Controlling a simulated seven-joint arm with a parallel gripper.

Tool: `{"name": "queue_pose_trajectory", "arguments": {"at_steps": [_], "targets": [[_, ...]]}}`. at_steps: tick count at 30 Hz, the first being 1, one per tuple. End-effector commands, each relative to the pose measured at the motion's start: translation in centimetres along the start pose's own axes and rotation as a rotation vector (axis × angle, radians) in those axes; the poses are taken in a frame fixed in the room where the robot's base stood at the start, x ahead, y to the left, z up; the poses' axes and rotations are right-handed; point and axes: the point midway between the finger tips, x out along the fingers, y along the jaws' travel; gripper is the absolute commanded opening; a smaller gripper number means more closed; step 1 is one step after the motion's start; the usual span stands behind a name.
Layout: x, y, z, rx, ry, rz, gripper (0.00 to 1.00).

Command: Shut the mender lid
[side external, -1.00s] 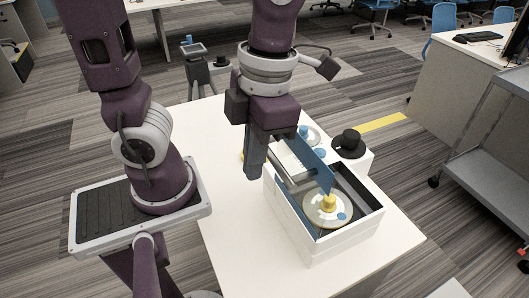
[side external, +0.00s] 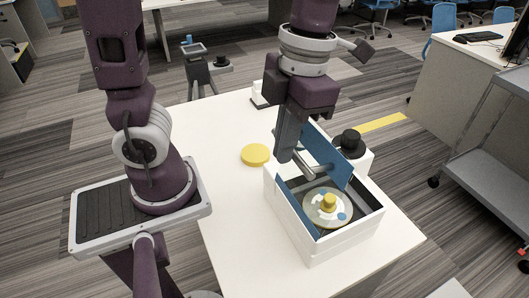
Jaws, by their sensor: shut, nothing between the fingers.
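The mender appears to be the open white box (side external: 318,247) on the white table. Inside it lies a pale disc (side external: 319,213) with a yellow knob and a blue spot. Its blue lid (side external: 336,163) stands raised and tilted at the back of the opening. A grey bar (side external: 318,172) runs along the lid's near side, perhaps a handle. My gripper (side external: 285,156) is shut and empty, pointing down at the box's back left, beside the lid and the bar's left end. I cannot tell whether it touches them. It partly hides the lid's left end.
A yellow disc (side external: 256,155) lies on the table left of the box. A black knobbed piece (side external: 349,143) sits on a white block (side external: 364,160) behind the box. The table (side external: 225,215) is clear at the front left. A grey cart (side external: 490,135) stands at the right.

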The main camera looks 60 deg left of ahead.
Motion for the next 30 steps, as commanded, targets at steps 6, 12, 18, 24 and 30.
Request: {"name": "queue_pose_trajectory", "arguments": {"at_steps": [6,12,18,24,30], "targets": [[-0.8,0.0,4.1,-0.003,0.135,-0.002,0.0],[-0.8,0.0,7.6,-0.001,0.324,-0.003,0.0],[-0.4,0.0,10.6,0.001,0.375,-0.003,0.0],[0.3,0.0,12.9,0.001,0.373,-0.002,0.0],[0.9,0.0,14.3,-0.001,0.372,-0.002,0.0]]}}
